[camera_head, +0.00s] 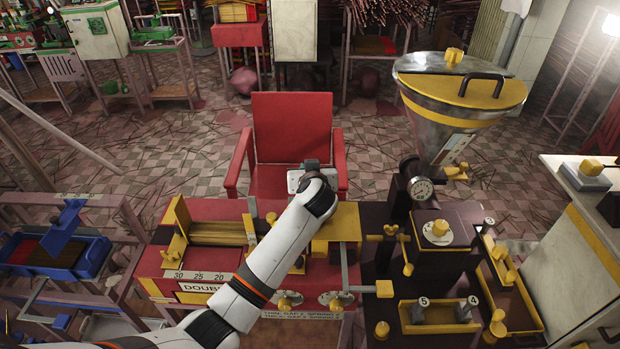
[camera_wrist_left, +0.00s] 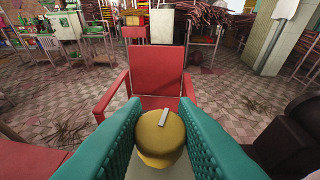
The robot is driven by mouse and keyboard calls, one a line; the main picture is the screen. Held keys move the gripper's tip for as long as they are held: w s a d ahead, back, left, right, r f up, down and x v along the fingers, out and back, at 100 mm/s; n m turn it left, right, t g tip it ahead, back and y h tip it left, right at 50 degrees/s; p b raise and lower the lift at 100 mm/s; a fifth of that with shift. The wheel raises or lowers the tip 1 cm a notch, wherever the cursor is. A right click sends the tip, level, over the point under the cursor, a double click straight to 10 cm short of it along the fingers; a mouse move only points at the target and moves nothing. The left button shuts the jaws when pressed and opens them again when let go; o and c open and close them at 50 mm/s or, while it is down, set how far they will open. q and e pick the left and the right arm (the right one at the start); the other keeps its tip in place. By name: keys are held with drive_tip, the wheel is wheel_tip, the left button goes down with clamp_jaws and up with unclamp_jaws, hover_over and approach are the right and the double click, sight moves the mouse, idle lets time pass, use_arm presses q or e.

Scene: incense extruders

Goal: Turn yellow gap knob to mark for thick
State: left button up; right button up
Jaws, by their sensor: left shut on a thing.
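In the left wrist view, my left gripper (camera_wrist_left: 160,130) has teal fingers on either side of a round yellow knob (camera_wrist_left: 160,142) and is shut on it. A pale pointer bar on the knob's top slants up and to the right. No dial numbers show around the knob in this view. In the head view, my left arm reaches in from the bottom left over the red machine (camera_head: 205,210), and its wrist hides the gripper and the held knob. A printed label (camera_head: 300,315) naming thin and thick gap settings is on the machine's front. My right gripper is not in view.
Two yellow knobs on dials (camera_head: 284,302) (camera_head: 336,304) sit on the front panel. A scale (camera_head: 200,276) reads 30, 25, 20. A red chair (camera_head: 292,130) stands behind. A hopper with yellow lid (camera_head: 465,90) and dark machine stand right. A blue tray (camera_head: 85,258) is left.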

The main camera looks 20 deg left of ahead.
use_arm(q)
drive_tip(key=shift+d+f+n+g+y+b, duration=0.1)
drive_tip(key=shift+f+n+g+y+b, duration=0.1)
drive_tip(key=shift+n+y+b, duration=0.3)
drive_tip(key=shift+f+n+g+y+b, duration=0.1)
drive_tip(key=shift+n+g+y+b, duration=0.15)
drive_tip(key=shift+b, duration=0.35)
drive_tip(key=shift+r+n+y+b, duration=0.25)
drive_tip(key=shift+n+y+b, duration=0.2)
drive_tip(key=o, duration=1)
drive_tip(key=shift+r, duration=0.1)
